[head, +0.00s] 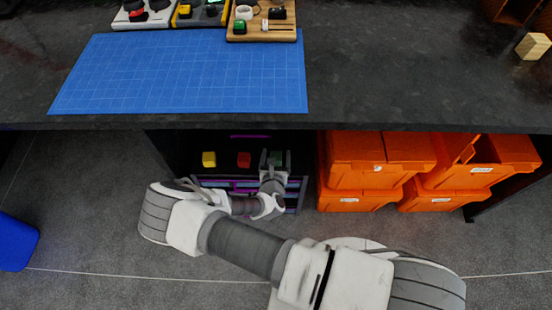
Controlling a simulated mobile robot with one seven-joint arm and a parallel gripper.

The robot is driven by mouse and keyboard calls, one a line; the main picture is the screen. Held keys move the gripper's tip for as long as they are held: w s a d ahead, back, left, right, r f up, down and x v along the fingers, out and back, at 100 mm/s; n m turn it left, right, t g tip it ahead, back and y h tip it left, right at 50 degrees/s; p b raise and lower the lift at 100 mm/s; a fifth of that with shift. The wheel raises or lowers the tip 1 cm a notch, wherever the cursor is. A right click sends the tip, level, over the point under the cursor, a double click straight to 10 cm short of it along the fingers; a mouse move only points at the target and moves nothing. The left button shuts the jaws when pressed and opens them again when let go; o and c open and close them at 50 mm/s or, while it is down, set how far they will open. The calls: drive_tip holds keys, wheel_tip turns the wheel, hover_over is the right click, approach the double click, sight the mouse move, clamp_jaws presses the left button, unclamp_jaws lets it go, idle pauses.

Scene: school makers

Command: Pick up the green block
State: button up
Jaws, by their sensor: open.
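A dark green block (278,154) sits at the right end of a row of blocks on a low drawer unit (296,190) under the workbench. My gripper (273,160) reaches in under the bench edge. Its open fingers are at the green block, one on each side as far as I can see. The fingers and wrist partly hide the block. I cannot tell whether the fingers touch it.
A red block (244,159) and a yellow block (209,159) stand left of my gripper. Orange bins (375,160) are stacked close on the right. The black workbench (400,90) overhangs the blocks and carries a blue mat (190,75).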

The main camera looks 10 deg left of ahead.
clamp_jaws()
idle(0.3)
